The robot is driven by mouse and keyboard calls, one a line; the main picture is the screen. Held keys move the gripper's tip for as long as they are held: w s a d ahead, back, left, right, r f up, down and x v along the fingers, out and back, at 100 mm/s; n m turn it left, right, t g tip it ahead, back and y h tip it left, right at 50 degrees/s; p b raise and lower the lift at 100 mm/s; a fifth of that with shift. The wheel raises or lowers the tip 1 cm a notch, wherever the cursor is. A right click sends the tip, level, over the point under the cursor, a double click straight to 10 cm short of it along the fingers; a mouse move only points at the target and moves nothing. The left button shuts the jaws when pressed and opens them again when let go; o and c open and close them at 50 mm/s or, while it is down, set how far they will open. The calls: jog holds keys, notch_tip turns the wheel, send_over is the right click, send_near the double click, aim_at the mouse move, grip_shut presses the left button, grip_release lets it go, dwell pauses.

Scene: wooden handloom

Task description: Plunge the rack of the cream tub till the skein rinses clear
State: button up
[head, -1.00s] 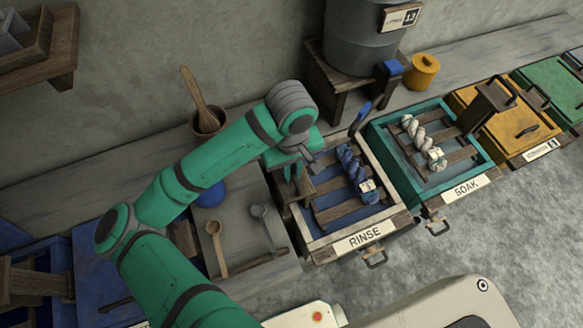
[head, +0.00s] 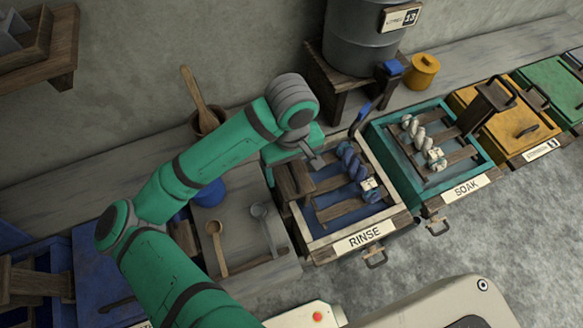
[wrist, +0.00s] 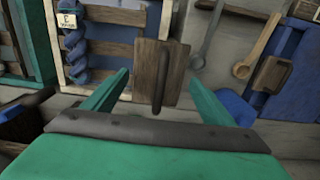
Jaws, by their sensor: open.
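The cream tub (head: 388,178) marked RINSE stands in front of my arm with dark blue liquid inside. Its slatted wooden rack (head: 341,210) bears a blue twisted skein (head: 352,163) with a pale tag; the skein looks pale blue-grey. In the wrist view, the plate carries a dark bar handle (wrist: 159,78). My gripper (wrist: 160,77) is open, its fingertips on either side of that handle; I cannot tell how deep it reaches.
The teal SOAK tub (head: 480,160) with a white skein stands directly right. A grey tray with spoons (head: 218,245) lies left, beside a blue pot (head: 209,194). A grey barrel (head: 362,40) stands behind on a wooden stand.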

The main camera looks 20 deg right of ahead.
jog(key=shift+r, duration=0.1)
jog(key=shift+r, duration=3.45)
